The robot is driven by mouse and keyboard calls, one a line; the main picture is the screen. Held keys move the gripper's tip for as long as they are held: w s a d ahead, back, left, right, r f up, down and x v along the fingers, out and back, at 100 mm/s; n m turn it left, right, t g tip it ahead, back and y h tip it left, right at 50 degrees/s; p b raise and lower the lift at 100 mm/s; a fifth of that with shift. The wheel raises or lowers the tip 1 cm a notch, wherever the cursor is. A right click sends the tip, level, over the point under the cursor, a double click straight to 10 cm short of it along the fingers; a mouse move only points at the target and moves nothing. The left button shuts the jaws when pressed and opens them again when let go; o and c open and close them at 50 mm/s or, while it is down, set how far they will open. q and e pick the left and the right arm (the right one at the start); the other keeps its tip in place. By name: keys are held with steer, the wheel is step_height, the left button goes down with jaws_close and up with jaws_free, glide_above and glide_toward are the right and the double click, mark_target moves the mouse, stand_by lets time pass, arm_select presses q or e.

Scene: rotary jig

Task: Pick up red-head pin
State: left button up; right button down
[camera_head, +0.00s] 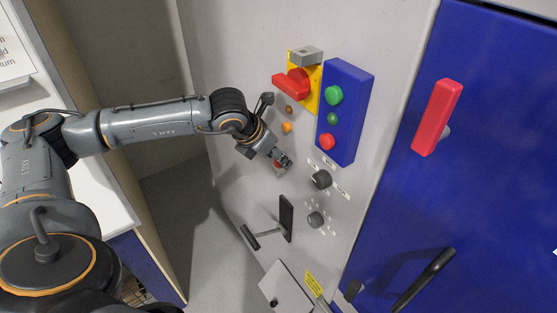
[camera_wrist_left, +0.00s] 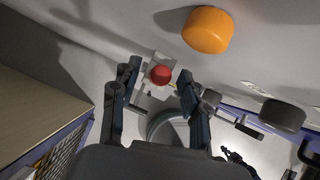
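The red-head pin (camera_wrist_left: 160,75) shows in the left wrist view as a round red head in front of a small pale block on the grey panel. In the head view only a little of its red (camera_head: 278,165) shows, mostly hidden by my gripper. My left gripper (camera_wrist_left: 159,84) is open, with one finger on each side of the red head in the wrist view. Whether the fingers touch it or how deep they reach I cannot tell. In the head view the left gripper (camera_head: 284,160) is close to the panel. My right gripper is not in view.
An orange button (camera_wrist_left: 208,30) and a dark knob (camera_wrist_left: 283,116) are near the pin. A blue button box (camera_head: 346,112), a red switch handle (camera_head: 291,84) on a yellow plate and a black T-handle (camera_head: 286,218) surround the area. A blue door (camera_head: 490,150) is at right.

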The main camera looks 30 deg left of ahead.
arm_select(q)
jaws_close()
steer(key=shift+r, duration=0.15)
